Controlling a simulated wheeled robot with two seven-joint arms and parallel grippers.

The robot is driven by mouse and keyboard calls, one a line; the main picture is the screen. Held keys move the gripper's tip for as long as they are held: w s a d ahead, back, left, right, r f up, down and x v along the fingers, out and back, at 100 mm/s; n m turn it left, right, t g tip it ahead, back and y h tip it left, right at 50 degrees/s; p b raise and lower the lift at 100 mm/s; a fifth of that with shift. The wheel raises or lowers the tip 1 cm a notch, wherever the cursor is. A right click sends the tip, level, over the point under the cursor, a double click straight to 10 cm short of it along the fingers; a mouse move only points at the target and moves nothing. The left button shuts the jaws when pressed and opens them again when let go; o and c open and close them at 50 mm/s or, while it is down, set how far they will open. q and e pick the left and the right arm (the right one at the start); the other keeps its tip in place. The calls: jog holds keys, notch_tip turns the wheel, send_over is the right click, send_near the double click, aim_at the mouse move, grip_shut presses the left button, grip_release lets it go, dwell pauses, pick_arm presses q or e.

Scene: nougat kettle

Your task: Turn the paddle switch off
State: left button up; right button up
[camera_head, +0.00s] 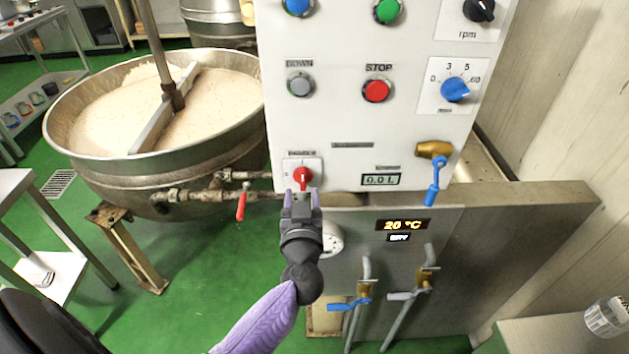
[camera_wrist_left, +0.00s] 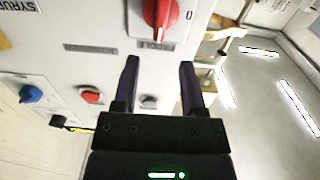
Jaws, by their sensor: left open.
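The paddle switch is a red rotary knob (camera_head: 303,177) on a small white plate at the lower left of the control panel (camera_head: 340,120). In the left wrist view the red knob (camera_wrist_left: 161,14) is at the top, on a plate with a "0" mark and a label reading PADDLE. My left gripper (camera_head: 302,199) is open just in front of and below the knob. In the left wrist view its two dark fingers (camera_wrist_left: 158,78) point toward the knob with nothing between them. The fingertips look apart from the knob. My right gripper is not in view.
A large kettle (camera_head: 85,156) of pale mix stands to the left, with a red-handled valve (camera_head: 241,207) near the gripper. The panel also carries a red STOP button (camera_head: 376,90), a blue dial (camera_head: 455,89) and a blue-handled tap (camera_head: 433,187). Blue-handled pipes (camera_head: 348,304) stand below.

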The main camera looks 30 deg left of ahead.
aim_at(303, 177)
pick_arm(q)
jog(key=b+x, duration=0.1)
jog(key=x, duration=0.4)
jog(key=shift+w+f, duration=0.15)
jog(key=shift+w, duration=0.05)
jog(key=shift+w+a+b, duration=0.3)
jog(key=shift+w+b, duration=0.05)
jog(key=shift+w, duration=0.05)
jog(key=shift+c, duration=0.4)
grip_shut()
